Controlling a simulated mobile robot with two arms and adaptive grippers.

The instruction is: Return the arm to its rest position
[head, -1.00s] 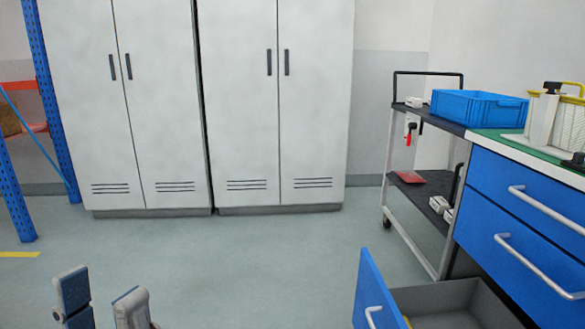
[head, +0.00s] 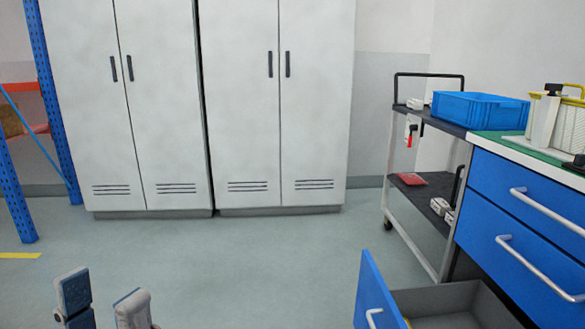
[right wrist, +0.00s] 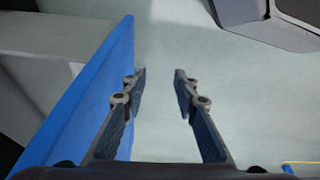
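My left gripper (head: 103,296) shows at the bottom left of the head view. Its two fingers stand apart with nothing between them. My right gripper (right wrist: 159,85) shows in the right wrist view, its fingers apart and empty over the grey floor. The open blue drawer front (right wrist: 105,85) stands just left of its left finger; whether they touch I cannot tell. My right gripper does not show in the head view.
In the head view an open drawer (head: 371,300) juts out from the blue workbench (head: 510,235) at the lower right. A trolley (head: 400,215) stands behind it. White cabinets (head: 235,105) line the back wall, a blue rack post (head: 14,195) is at the left. The middle floor is clear.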

